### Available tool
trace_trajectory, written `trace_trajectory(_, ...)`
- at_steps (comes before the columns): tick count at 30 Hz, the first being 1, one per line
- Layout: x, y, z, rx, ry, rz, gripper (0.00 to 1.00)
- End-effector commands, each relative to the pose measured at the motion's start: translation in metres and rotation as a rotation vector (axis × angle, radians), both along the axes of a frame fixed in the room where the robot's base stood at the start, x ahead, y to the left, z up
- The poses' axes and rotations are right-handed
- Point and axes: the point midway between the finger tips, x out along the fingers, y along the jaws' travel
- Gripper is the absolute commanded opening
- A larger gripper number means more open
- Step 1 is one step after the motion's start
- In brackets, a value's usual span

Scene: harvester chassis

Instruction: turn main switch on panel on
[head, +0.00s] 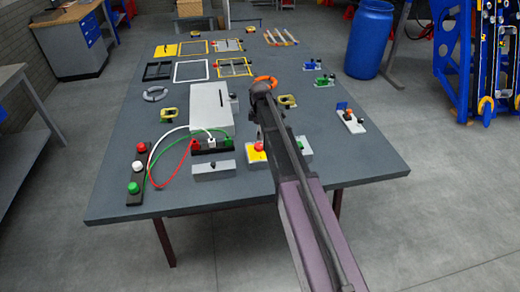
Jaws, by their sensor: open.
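A low grey panel box (212,175) with a small dark knob (213,163) lies near the front middle of the grey table. I cannot tell for sure whether this knob is the main switch, or its position. A yellow box with a red button (258,147) and a pale box (300,151) stand to its right. My arm reaches in from the lower right. My gripper (259,130) points down above the table, close to the red button in the picture. Its jaws are open and appear empty. My arm hides part of the table behind it.
An orange ring (265,81), several small switches and frames lie farther back. The table's front right is clear. A blue barrel (369,40) stands beyond.

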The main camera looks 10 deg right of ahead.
Motion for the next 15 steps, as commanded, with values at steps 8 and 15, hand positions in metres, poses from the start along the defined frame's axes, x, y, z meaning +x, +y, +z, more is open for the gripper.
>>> trace_trajectory(8,0.000,0.000,-0.025,0.000,0.000,0.000,0.98)
trace_trajectory(15,0.000,0.001,-0.043,0.000,0.000,0.001,0.98)
